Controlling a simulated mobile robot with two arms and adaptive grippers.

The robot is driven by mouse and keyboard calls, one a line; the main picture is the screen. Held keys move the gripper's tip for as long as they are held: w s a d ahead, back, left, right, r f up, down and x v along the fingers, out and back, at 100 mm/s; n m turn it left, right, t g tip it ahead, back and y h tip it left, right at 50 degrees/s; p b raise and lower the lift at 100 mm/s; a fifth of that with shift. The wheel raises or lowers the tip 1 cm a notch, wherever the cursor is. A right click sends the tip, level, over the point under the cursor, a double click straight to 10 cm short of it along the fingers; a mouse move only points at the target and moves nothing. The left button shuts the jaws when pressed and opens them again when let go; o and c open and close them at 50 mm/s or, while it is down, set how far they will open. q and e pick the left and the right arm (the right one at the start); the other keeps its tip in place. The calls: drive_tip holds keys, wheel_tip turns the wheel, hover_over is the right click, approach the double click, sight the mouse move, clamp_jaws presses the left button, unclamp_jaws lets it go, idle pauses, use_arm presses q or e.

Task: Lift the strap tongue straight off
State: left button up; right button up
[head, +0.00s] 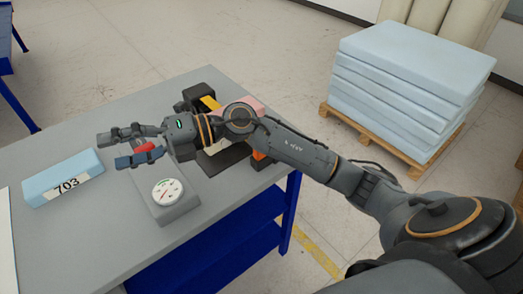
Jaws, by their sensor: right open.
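My right gripper (112,151) is open over the table, its fingers pointing left. A small red part (146,148) shows between its fingers, near the palm; I cannot tell whether they touch. Behind my wrist stands a dark fixture (197,91) with a yellow strip (210,102) and a pink block (252,104), partly hidden by my arm. I cannot make out the strap tongue for certain. A grey gauge unit (180,208) with a round white dial (167,191) sits below the gripper in the picture. My left gripper is not in view.
A light blue block (60,172) labelled 703 lies left of the gripper on the grey table (95,245). Blue foam slabs (405,85) are stacked on a wooden pallet (385,145) at the right. The table's front left area is mostly clear.

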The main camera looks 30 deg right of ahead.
drive_tip(key=w+d+f+n+g+h, duration=0.3)
drive_tip(key=d+f+h, duration=0.5)
drive_tip(key=d+h, duration=0.15)
drive_tip(key=d+r+m+h, duration=0.25)
drive_tip(key=d+h, duration=0.65)
drive_tip(key=d, duration=1.4)
drive_tip(key=shift+m+g+y, duration=0.25)
drive_tip(key=shift+m+g, duration=0.1)
drive_tip(key=shift+g, duration=0.05)
drive_tip(key=f, duration=0.3)
drive_tip(key=f+p, duration=0.1)
drive_tip(key=f, duration=0.3)
drive_tip(key=shift+a+f, duration=0.2)
drive_tip(key=shift+f, duration=0.65)
drive_tip(key=shift+a+f+p, duration=0.1)
drive_tip(key=shift+f+p, duration=0.2)
drive_tip(key=shift+p, duration=0.15)
wheel_tip(320, 180, down, 4)
drive_tip(key=shift+s+a+r+p, duration=0.15)
drive_tip(key=shift+r+p, duration=0.05)
drive_tip(key=shift+p, duration=0.65)
drive_tip(key=shift+f, duration=0.55)
drive_tip(key=c, duration=1.2)
drive_tip(key=shift+c, duration=0.2)
drive_tip(key=shift+r, duration=0.1)
